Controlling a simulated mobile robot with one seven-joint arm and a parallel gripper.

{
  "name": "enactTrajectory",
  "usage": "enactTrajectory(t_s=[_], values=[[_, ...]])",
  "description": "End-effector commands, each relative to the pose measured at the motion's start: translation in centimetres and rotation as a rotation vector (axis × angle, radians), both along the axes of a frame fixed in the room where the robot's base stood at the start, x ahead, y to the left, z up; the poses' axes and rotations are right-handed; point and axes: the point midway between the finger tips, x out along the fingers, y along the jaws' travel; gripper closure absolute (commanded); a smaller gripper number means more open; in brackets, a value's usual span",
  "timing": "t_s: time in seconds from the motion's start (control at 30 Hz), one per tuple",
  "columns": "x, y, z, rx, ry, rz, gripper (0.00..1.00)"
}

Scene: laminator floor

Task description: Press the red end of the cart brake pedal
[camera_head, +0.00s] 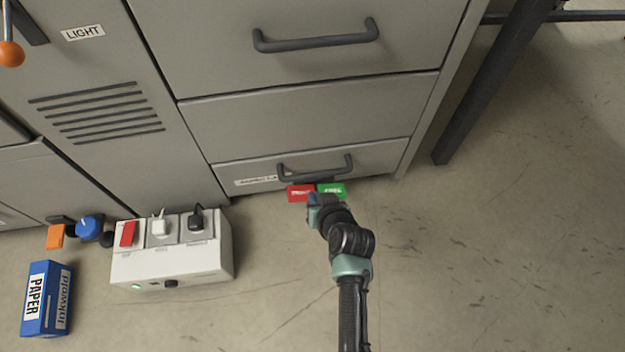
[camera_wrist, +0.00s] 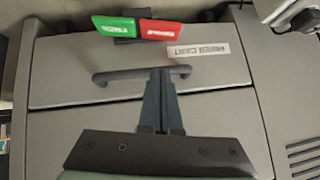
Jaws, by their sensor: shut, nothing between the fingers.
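The brake pedal has a red end (camera_head: 299,193) and a green end (camera_head: 332,189) side by side at the foot of the grey cabinet, under its lowest drawer. In the wrist view the red end (camera_wrist: 161,30) is at the top middle and the green end (camera_wrist: 115,26) is to its left. My gripper (camera_head: 315,198) is shut and empty. In the head view its tip overlaps the area just in front of the pedal, near where the two colours meet. In the wrist view the closed fingertips (camera_wrist: 162,72) point toward the red end, with a visible gap in the picture.
The lowest drawer has a dark handle (camera_head: 315,168) above the pedal and a white label (camera_head: 256,181). A white switch box (camera_head: 172,270) and a blue paper box (camera_head: 47,298) stand at left. A dark table leg (camera_head: 490,85) is at right. The floor at right is clear.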

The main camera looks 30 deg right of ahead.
Motion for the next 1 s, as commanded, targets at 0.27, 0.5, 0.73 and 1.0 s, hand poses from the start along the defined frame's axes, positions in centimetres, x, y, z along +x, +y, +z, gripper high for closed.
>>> enactTrajectory(t_s=[0.27,0.5,0.73,1.0], values=[[3.6,-0.4,-4.1,-0.003,-0.002,0.002,1.00],[6.0,-0.5,-6.9,-0.002,0.001,0.002,1.00],[6.0,0.0,-9.1,-0.001,0.000,0.000,1.00],[6.1,0.2,-9.7,-0.001,0.000,0.000,1.00]])
